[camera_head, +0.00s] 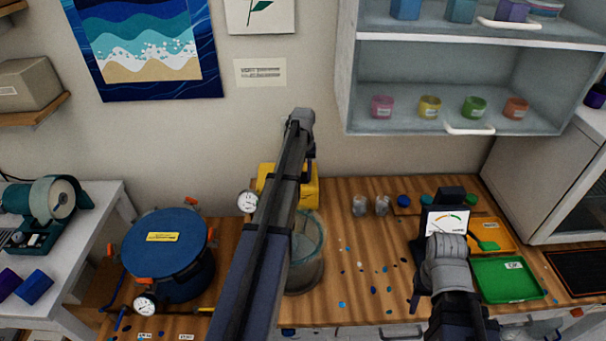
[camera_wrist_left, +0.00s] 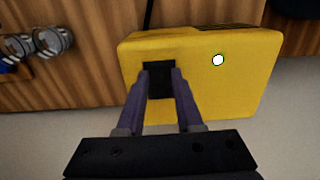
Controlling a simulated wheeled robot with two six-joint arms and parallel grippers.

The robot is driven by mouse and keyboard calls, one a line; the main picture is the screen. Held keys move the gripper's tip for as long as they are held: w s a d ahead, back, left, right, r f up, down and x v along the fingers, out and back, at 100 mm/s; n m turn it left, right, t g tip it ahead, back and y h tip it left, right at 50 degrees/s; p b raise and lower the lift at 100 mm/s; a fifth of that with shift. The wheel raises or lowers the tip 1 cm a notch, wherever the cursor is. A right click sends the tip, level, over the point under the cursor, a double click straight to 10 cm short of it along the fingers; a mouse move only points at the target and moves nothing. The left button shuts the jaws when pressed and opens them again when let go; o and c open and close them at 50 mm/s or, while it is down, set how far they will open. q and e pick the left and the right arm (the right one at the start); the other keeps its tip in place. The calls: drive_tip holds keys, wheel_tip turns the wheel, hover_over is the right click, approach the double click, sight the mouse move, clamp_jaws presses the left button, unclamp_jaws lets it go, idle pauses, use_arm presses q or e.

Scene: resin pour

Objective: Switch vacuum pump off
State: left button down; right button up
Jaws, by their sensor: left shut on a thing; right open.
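The yellow vacuum pump (camera_head: 307,188) stands at the back of the wooden bench, partly behind my left arm.
A clear round vessel (camera_head: 305,262) stands below my left arm. A blue-lidded pot (camera_head: 168,240) with gauges is at left. Small cups (camera_head: 370,205), a green tray (camera_head: 507,279) and an orange tray (camera_head: 498,233) are at right. A wall cabinet (camera_head: 470,50) hangs above.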

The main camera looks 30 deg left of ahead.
use_arm(q)
drive_tip(key=shift+w+a+g+h, duration=0.2)
drive_tip(key=shift+w+g+h, duration=0.1)
drive_tip(key=shift+w+g, duration=0.15)
drive_tip(key=shift+a+g+h, duration=0.1)
drive_tip(key=shift+g+h, duration=0.2)
drive_tip(key=shift+g, duration=0.25)
drive_tip(key=shift+s+r+g+b, duration=0.1)
drive_tip(key=shift+g+b, duration=0.2)
drive_tip(key=c, duration=0.6)
unclamp_jaws()
drive_tip(key=shift+o, duration=0.2)
drive_tip(key=shift+r, duration=0.1)
